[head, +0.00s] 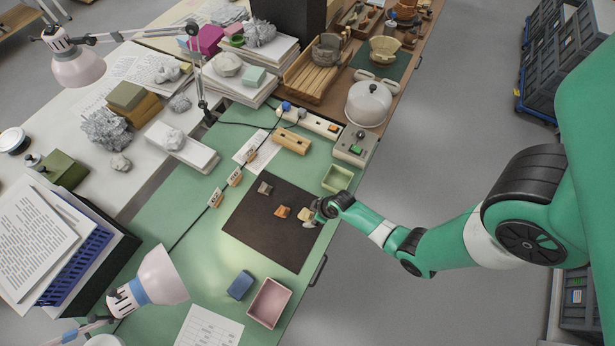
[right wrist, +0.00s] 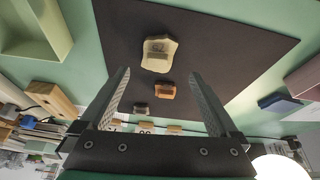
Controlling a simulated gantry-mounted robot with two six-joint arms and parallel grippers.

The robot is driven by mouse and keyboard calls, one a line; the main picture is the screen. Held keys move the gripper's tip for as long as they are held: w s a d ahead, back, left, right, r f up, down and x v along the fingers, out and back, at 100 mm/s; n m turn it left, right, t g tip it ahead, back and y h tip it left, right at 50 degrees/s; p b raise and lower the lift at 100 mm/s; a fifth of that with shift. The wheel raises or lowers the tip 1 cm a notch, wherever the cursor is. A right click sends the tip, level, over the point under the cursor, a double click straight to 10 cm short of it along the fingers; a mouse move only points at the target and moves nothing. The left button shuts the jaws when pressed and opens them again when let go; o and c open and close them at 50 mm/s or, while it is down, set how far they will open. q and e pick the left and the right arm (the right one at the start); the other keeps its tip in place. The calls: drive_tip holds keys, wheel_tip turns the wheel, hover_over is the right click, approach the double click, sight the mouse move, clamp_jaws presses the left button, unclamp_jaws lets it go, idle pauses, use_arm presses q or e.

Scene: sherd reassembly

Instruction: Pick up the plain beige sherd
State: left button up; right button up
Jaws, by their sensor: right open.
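The beige sherd (head: 305,213) lies on the dark mat (head: 252,232) near its right edge. In the right wrist view the beige sherd (right wrist: 158,60) is pale, with a darker patch on its face. An orange-brown sherd (head: 282,212) lies left of it, and a dark grey sherd (head: 265,188) lies further off. My right gripper (head: 314,219) is at the beige sherd's right side, partly covering it in the head view. In the right wrist view my right gripper (right wrist: 160,73) is open, with nothing between its fingers. My left gripper is not in view.
A light green tray (head: 337,178) stands just beyond the mat, close to my right arm. A wooden block (head: 291,141) lies farther back. A pink tray (head: 268,303) and a blue block (head: 240,285) are at the near side. The mat's near part is clear.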

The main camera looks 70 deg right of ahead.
sight(308, 215)
drive_tip(key=b+x, duration=0.2)
drive_tip(key=x, duration=0.3)
drive_tip(key=shift+s+d+f+b, duration=0.2)
drive_tip(key=shift+s+d+b, duration=0.1)
drive_tip(key=shift+b, duration=0.1)
drive_tip(key=shift+a, duration=0.1)
drive_tip(key=c, duration=1.5)
